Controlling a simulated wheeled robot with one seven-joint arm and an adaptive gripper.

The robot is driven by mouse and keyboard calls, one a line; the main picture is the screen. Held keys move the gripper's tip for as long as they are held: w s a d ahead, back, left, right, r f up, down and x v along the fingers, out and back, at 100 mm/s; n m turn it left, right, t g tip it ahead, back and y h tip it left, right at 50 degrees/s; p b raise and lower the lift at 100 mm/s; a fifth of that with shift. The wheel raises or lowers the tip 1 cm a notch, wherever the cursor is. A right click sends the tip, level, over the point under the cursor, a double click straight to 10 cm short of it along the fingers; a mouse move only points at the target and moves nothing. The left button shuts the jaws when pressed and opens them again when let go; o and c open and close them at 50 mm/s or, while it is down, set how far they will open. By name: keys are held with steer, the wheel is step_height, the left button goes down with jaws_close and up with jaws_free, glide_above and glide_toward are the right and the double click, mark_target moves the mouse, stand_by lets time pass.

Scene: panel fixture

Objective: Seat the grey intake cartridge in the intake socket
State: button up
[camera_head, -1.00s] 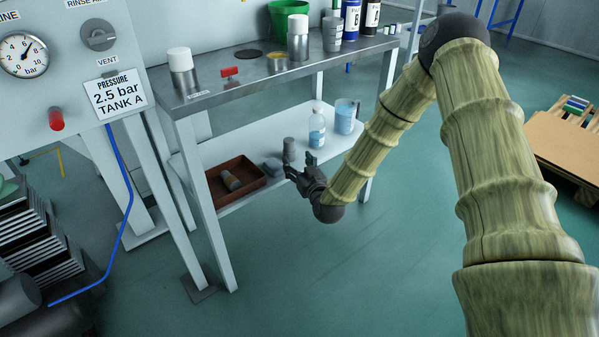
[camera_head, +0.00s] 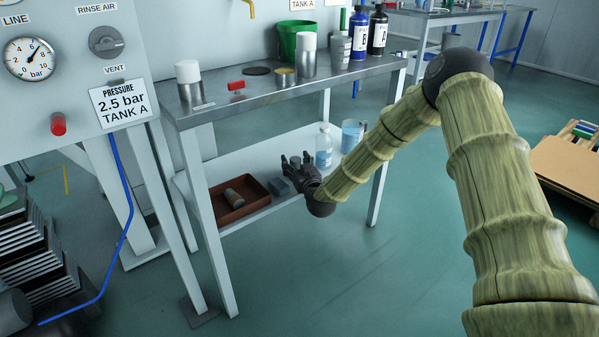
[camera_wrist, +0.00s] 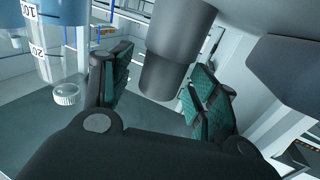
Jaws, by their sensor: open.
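A grey stepped cylinder, which looks like the grey cartridge (camera_head: 296,161), stands upright on the lower shelf. My gripper (camera_head: 295,165) is open at the shelf, with its fingers on either side of this cylinder. In the wrist view the dark grey cylinder (camera_wrist: 174,62) stands between the green-padded fingers (camera_wrist: 160,80), with gaps visible beside it. Its lower part is narrower. I cannot make out the intake socket in either view.
A clear bottle (camera_head: 324,150) and a blue-filled beaker (camera_head: 351,137) stand right of my gripper. The upper bench top (camera_head: 215,100) overhangs the shelf. The gauge panel (camera_head: 75,60) is at left.

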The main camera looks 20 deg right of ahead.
mark_target(295, 159)
steer(key=shift+w, duration=0.6)
steer(key=shift+c, duration=0.4)
steer(key=c, duration=1.1)
steer(key=shift+c, duration=0.4)
steer(key=shift+r+p, duration=1.8)
steer(key=shift+r, duration=0.9)
steer(key=shift+r+p, duration=1.7)
steer(key=shift+r, duration=0.75)
